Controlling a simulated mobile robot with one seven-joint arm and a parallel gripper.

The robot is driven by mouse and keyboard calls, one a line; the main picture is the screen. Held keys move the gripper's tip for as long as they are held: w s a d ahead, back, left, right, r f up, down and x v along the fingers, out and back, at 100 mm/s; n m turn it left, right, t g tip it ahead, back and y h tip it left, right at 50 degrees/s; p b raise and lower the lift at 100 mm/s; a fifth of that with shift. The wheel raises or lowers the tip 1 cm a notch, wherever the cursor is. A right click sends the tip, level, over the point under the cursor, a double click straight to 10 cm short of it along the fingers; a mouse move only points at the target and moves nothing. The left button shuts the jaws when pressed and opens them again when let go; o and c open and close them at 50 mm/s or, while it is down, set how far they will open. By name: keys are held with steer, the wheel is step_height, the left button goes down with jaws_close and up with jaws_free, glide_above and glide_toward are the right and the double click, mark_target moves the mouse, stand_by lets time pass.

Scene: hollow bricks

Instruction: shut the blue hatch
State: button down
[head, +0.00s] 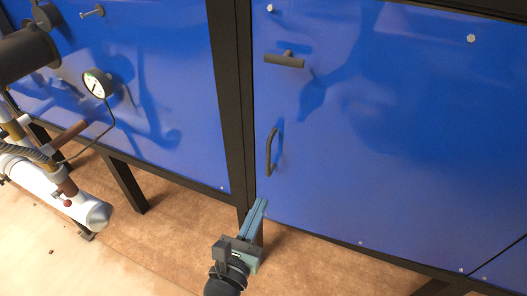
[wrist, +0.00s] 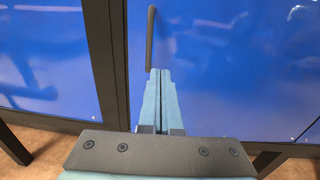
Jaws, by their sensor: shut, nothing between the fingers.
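The blue hatch (head: 390,130) is a large glossy panel on the right in the head view. It has a dark upright pull handle (head: 272,152) near its left edge and a dark lever (head: 284,60) higher up. It stands close to the black frame post (head: 236,100); I cannot tell if it is fully flush. My gripper (head: 263,203) is shut and empty, just below the pull handle. In the wrist view the fingers (wrist: 160,75) point at the hatch (wrist: 230,60), with the handle (wrist: 150,38) just beyond their tips.
Another blue panel (head: 150,90) lies left of the post. At the left are a pressure gauge (head: 97,84) and a white cylinder (head: 75,205) with pipes. Black legs (head: 122,183) stand on the brown floor (head: 180,235), which is open below the panels.

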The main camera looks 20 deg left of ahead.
mark_target(284, 155)
steer(key=w, duration=1.3)
steer(key=shift+w+b, duration=0.35)
steer(key=shift+w, duration=0.15)
